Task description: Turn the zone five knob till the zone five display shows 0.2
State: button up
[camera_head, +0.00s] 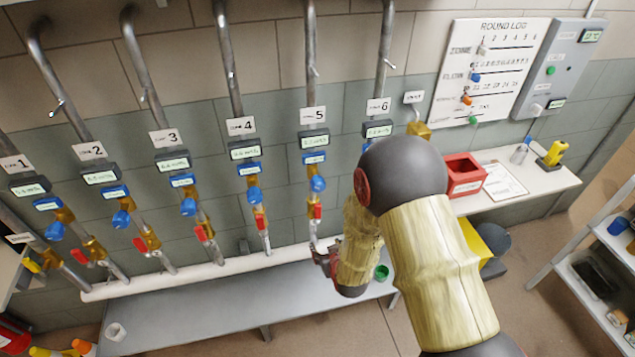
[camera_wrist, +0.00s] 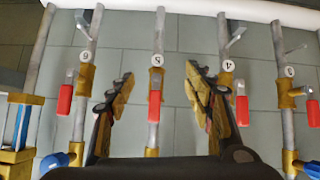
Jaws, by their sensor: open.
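The zone five display (camera_head: 313,142) is a dark box with a lit screen under the "5" sign; its digits are too small to read surely. Below it on the pipe are a small blue-framed display (camera_head: 314,157) and the blue round zone five knob (camera_head: 318,184). Zone five's red lever (camera_head: 317,212) hangs lower. My gripper (camera_head: 325,260) is below the knob and lever, near the pipe's lower end. In the wrist view my gripper (camera_wrist: 160,95) is open, fingers either side of pipe five and its red lever (camera_wrist: 154,100). The knob is not visible there.
Neighbouring pipes carry similar knobs and red levers, such as zone four's knob (camera_head: 254,195) and lever (camera_wrist: 242,110). A grey bench (camera_head: 220,312) runs below. A red bin (camera_head: 465,174) stands on the white shelf at right. My arm hides part of zone six.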

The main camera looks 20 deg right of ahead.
jog(key=w+r+t, duration=0.4)
jog(key=r, duration=0.2)
jog(key=t, duration=0.4)
send_near(319, 188)
jog(key=shift+n, duration=0.3)
jog(key=w, duration=0.4)
jog(key=shift+w+f, duration=0.1)
jog(key=shift+w, duration=0.5)
jog(key=w+b, duration=0.1)
jog(key=w, duration=0.6)
jog(key=shift+w+d, duration=0.15)
jog(key=c, duration=0.3)
jog(key=c, duration=0.7)
jog(key=shift+c, duration=0.8)
